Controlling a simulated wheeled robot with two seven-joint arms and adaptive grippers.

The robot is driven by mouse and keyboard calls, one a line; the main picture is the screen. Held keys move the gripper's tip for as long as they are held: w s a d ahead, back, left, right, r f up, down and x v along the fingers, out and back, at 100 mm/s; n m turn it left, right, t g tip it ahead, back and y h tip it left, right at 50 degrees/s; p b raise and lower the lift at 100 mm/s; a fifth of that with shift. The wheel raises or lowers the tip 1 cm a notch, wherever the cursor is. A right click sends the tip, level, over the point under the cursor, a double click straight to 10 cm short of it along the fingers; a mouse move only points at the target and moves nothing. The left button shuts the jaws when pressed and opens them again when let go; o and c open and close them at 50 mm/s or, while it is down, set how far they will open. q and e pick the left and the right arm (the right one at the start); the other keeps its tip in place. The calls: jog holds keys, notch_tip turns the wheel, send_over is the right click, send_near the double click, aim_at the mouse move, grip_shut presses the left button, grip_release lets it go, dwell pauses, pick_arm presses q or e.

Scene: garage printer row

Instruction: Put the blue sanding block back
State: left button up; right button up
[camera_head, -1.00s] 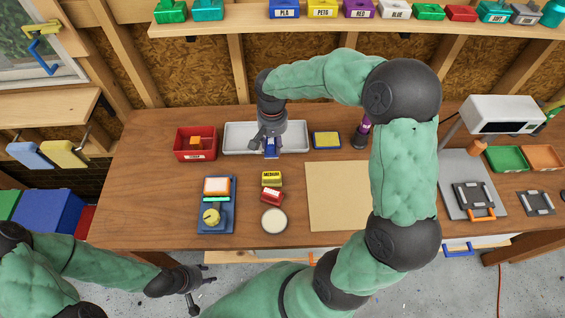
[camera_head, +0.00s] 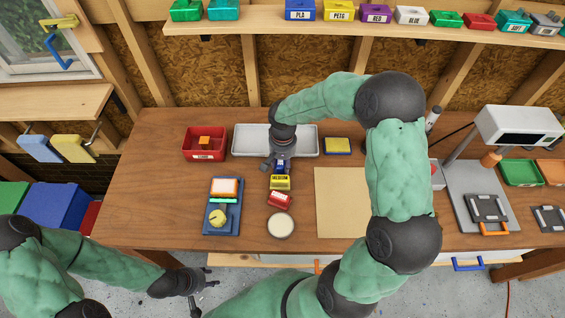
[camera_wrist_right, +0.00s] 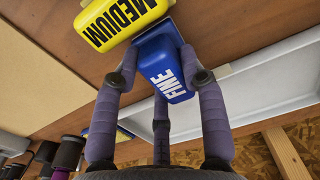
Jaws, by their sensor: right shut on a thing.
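The blue sanding block, marked FINE (camera_wrist_right: 164,70), is between the fingers of my right gripper (camera_wrist_right: 168,80), which is shut on it. In the head view the blue block (camera_head: 281,165) is just behind the yellow block marked MEDIUM (camera_head: 280,183). The yellow block also shows at the top of the right wrist view (camera_wrist_right: 122,20), close beside the blue one; I cannot tell whether they touch. A red block (camera_head: 280,199) lies in front of the yellow one. My left gripper (camera_head: 212,277) is open and empty, low in front of the table.
A long grey tray (camera_head: 303,143) lies behind my right gripper. A red bin (camera_head: 190,150) is left of it, and a yellow-topped blue pad (camera_head: 337,146) right. A blue tool board (camera_head: 212,228), a round pale dish (camera_head: 280,226) and a tan sheet (camera_head: 340,200) surround the blocks.

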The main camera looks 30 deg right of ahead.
aim_at(283, 162)
jog(key=shift+f, duration=0.1)
jog(key=o, duration=1)
notch_tip(283, 162, up, 12)
jog(key=shift+r+p, duration=0.1)
jog(key=shift+p, duration=1)
